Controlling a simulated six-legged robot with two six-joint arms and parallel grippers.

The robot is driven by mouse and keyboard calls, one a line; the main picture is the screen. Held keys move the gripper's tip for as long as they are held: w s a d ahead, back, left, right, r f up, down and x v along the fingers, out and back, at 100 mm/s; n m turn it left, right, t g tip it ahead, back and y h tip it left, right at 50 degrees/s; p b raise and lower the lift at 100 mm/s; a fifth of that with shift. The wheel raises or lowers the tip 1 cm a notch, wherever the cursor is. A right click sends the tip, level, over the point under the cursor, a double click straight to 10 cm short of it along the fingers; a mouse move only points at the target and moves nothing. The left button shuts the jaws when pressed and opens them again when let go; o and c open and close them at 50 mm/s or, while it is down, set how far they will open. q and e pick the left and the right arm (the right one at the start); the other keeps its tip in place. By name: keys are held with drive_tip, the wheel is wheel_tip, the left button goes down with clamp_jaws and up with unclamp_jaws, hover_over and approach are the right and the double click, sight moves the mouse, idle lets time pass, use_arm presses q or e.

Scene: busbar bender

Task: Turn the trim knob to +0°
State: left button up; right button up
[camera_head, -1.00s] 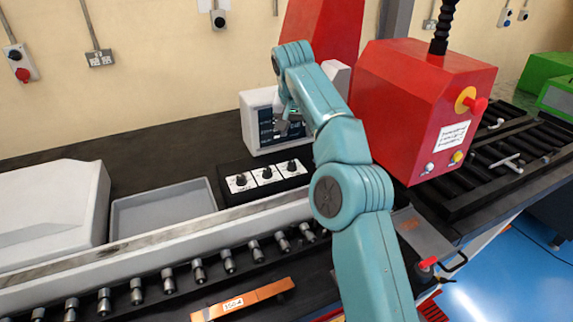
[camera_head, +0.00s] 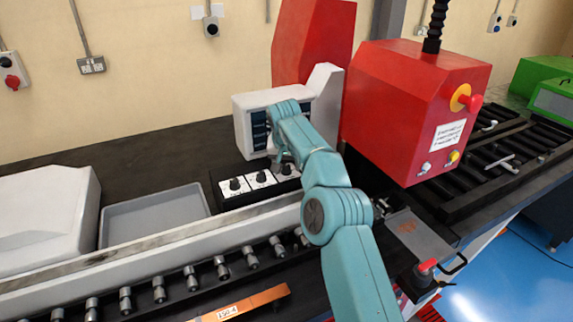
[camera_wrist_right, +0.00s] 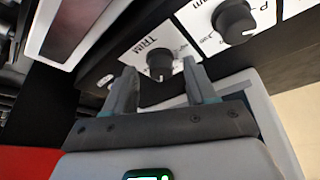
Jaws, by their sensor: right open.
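The trim knob (camera_wrist_right: 160,62) is a dark round knob on a white plate marked TRIM, in the right wrist view. My right gripper (camera_wrist_right: 159,78) is open, with one finger on each side of the knob in that view. I cannot tell whether the fingers touch it. In the head view my right gripper (camera_head: 284,161) is over the rightmost dial of the black knob panel (camera_head: 224,202) and partly covers it. The knob's pointer setting is not readable. The white display unit (camera_head: 242,122) stands behind, its screen mostly covered by my arm. My left gripper is not in view.
Two other knobs (camera_head: 235,184) and (camera_head: 262,177) sit beside the trim knob. A grey tray (camera_head: 150,214) lies left of the panel. A pale rail (camera_head: 170,232) runs in front. The red machine head (camera_head: 410,115) stands close to the right of my arm.

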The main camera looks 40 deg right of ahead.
drive_tip(key=shift+a+f, duration=0.1)
drive_tip(key=c, duration=1)
